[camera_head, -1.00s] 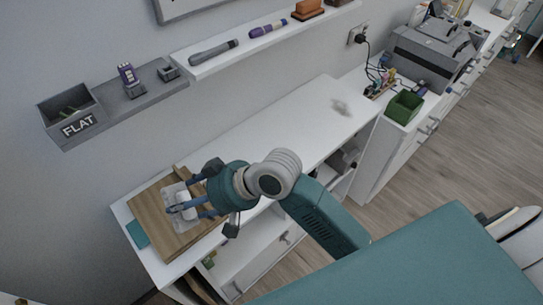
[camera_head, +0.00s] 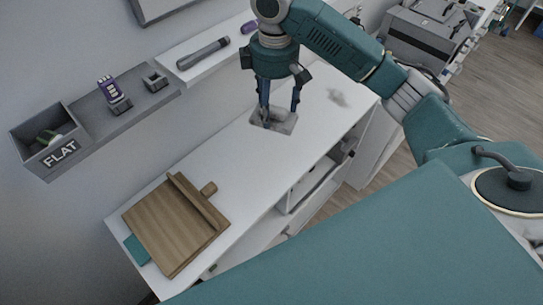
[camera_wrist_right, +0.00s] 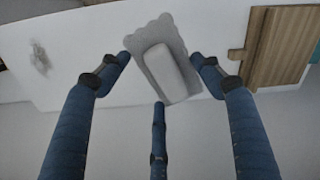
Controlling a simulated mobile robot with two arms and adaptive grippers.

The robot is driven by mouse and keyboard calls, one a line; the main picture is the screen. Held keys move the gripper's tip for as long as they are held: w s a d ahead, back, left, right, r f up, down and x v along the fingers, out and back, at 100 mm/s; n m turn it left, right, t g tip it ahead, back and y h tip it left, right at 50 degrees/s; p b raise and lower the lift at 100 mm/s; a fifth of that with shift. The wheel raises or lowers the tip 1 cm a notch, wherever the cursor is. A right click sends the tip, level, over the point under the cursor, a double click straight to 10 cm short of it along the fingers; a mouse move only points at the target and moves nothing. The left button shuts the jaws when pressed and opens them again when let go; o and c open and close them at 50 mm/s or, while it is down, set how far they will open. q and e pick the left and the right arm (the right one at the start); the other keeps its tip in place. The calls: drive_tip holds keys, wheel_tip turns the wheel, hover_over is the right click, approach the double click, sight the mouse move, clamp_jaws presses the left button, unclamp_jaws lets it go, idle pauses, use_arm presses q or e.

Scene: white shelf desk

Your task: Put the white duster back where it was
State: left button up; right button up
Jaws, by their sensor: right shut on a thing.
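The white duster (camera_head: 287,127) has a white block handle on a flat grey pad. It is at my right gripper's (camera_head: 279,110) fingertips, over the middle of the white desk top. I cannot tell whether the pad touches the desk. A grey smudge (camera_head: 338,97) is on the desk, to the right of the duster. My left gripper is not in view.
A wooden board (camera_head: 170,230) with a raised bar lies at the desk's (camera_head: 232,160) left end, over a teal sheet (camera_head: 137,250). A wall shelf with a grey box (camera_head: 45,135) and a purple item (camera_head: 108,90) runs behind. A printer (camera_head: 415,40) stands at the back right.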

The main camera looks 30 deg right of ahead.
wheel_tip(320, 180, down, 15)
drive_tip(key=shift+d+f+p, duration=0.1)
drive_tip(key=shift+p, duration=0.75)
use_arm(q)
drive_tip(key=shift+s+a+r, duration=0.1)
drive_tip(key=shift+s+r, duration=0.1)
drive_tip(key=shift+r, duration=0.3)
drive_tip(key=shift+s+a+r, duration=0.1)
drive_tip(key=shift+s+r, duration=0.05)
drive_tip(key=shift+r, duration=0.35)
use_arm(e)
drive_tip(key=shift+s+f, duration=0.1)
drive_tip(key=shift+f, duration=2.1)
drive_tip(key=o, duration=1)
drive_tip(key=shift+f, duration=0.1)
drive_tip(key=shift+o, duration=0.2)
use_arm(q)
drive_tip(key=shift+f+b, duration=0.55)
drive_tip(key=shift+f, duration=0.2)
use_arm(e)
wheel_tip(320, 180, up, 12)
